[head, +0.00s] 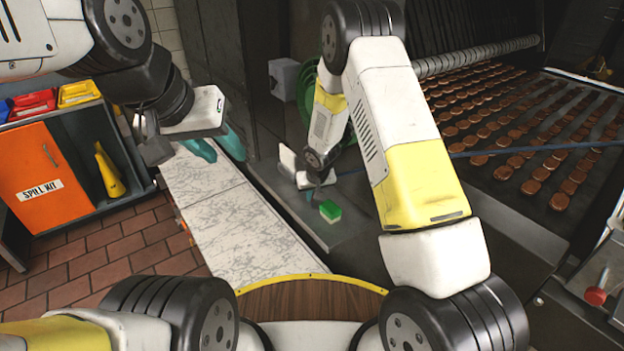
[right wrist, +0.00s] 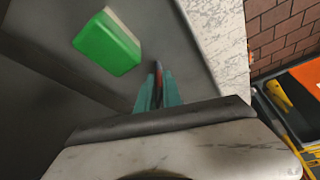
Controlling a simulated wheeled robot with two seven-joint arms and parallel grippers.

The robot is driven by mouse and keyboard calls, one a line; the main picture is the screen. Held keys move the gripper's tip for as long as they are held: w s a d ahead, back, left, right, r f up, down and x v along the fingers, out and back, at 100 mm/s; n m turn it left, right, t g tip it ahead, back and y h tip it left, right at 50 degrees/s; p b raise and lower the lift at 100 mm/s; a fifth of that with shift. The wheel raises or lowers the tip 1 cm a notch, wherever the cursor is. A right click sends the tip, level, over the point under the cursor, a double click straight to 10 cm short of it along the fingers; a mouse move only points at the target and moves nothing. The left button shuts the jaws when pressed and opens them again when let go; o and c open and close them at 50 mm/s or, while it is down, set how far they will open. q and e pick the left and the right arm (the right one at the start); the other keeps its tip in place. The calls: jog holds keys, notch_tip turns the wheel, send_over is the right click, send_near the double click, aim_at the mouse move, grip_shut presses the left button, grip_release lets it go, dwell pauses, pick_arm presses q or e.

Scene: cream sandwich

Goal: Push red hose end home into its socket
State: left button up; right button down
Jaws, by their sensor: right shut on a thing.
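My right gripper (right wrist: 157,90) is shut on a narrow dark red piece (right wrist: 158,69), which looks like the red hose end; only a sliver shows between the teal fingers. In the head view my right gripper (head: 311,193) is low over a dark grey ledge, just left of a green block, and the red piece cannot be made out there. My left gripper (head: 216,148) is open and empty above the pale marbled counter, its teal fingers apart. I cannot make out the socket in either view.
The green block (head: 330,211) lies on the grey ledge (head: 345,234) close to my right fingers, also in the right wrist view (right wrist: 107,43). Green coils (head: 307,97) hang behind. A conveyor with brown biscuits is at right. The marbled counter (head: 235,222) is clear.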

jog(key=shift+f, duration=0.1)
jog(key=c, duration=1.8)
grip_release()
jog(key=o, duration=0.3)
